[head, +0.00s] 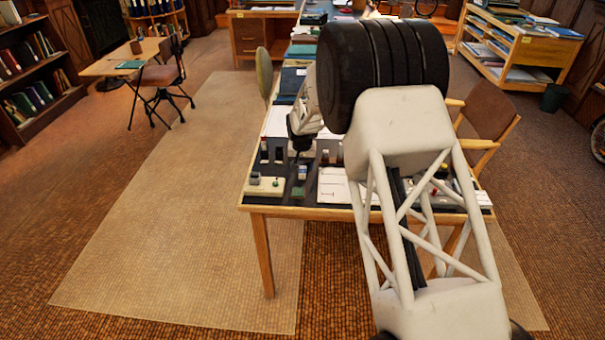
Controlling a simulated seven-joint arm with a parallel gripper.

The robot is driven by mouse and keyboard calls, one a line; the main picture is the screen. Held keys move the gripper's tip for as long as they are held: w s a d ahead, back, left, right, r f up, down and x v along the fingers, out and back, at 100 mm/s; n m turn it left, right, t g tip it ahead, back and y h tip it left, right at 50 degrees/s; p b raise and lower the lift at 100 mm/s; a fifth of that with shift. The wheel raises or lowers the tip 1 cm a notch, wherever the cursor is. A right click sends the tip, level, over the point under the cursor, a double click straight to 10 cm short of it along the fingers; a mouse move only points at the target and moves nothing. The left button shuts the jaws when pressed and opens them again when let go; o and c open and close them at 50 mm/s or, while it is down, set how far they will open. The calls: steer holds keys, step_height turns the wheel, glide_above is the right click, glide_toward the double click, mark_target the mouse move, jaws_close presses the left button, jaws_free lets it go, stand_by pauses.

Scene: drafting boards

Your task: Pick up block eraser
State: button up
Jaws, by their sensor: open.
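My gripper (299,152) is small and dark in the head view. It points down over the near left part of the drafting table (256,203), and its jaws are open. A small pale block with a dark blue band (302,173) stands just below and in front of the fingertips. It looks like the block eraser, but it is too small to be sure. A gap between it and the fingers cannot be judged. My arm hides much of the table's middle and right.
A cream board with a small green piece (255,179) lies at the table's near left corner. Dark upright blocks (264,151) stand left of the gripper. A white sheet (333,186) lies to the right. A wooden chair (487,118) stands at the table's right side.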

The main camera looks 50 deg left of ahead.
mark_target(302, 170)
steer(key=shift+w+a+f, duration=0.15)
steer(key=shift+f, duration=1.55)
steer(key=shift+c, duration=0.4)
steer(key=c, duration=0.9)
steer(key=shift+r, duration=0.1)
steer(key=shift+r, duration=0.7)
step_height(302, 170, up, 2)
steer(key=shift+r, duration=0.1)
steer(key=s+d, duration=0.2)
steer(key=d, duration=0.2)
steer(key=s+d+r, duration=0.1)
steer(key=s+d, duration=0.2)
steer(key=d, duration=0.2)
steer(key=s+d, duration=0.3)
steer(key=d, duration=0.1)
steer(key=shift+s+d+r, duration=0.15)
steer(key=shift+s+d, duration=0.1)
